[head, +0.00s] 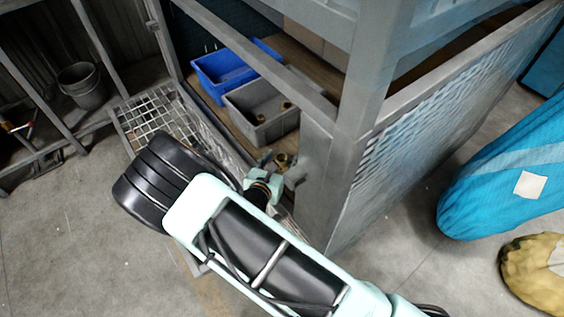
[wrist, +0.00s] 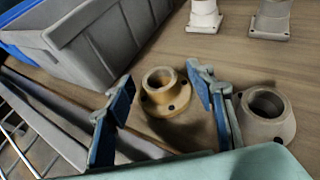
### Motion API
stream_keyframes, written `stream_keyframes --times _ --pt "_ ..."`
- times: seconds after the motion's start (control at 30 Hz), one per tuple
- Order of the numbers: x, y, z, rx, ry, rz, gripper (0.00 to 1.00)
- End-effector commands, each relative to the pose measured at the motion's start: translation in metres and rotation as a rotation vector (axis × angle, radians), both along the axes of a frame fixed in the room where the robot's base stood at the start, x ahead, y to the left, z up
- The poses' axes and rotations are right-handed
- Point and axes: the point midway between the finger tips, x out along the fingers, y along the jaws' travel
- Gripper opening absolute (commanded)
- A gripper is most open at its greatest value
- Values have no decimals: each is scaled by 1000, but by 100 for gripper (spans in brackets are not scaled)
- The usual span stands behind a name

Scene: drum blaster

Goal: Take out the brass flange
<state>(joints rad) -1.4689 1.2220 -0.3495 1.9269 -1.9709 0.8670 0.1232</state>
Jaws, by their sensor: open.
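The brass flange (wrist: 153,98) stands upright on the wooden shelf in the wrist view, a short collar on a round base with bolt holes. My gripper (wrist: 160,84) is open, with one blue-padded finger on each side of the flange in the picture. I cannot tell whether either finger touches it. In the head view, my gripper (head: 272,163) reaches into the cabinet by its front post, and a small brass-coloured piece (head: 281,159) shows beside the fingers.
A dull grey-beige flange (wrist: 284,126) stands close beside the right finger. A white flanged fitting (wrist: 204,17) and a grey one (wrist: 270,20) stand behind. A grey bin (head: 240,107) and blue bin (head: 211,82) sit left. A metal post (head: 316,175) and open mesh door (head: 160,116) flank the opening.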

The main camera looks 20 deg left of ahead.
Motion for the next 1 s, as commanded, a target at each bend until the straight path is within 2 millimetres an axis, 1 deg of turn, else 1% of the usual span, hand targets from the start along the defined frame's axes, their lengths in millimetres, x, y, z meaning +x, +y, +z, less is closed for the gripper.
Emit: stream_keyframes --times 0.07,0.53,0.87,1.0 --pt "0 0 1 0 0 0 50" --pt "-1 0 1 0 0 0 0" --pt "0 0 3 2 -3 -1 0" --pt "0 1 11 2 -3 -1 0"
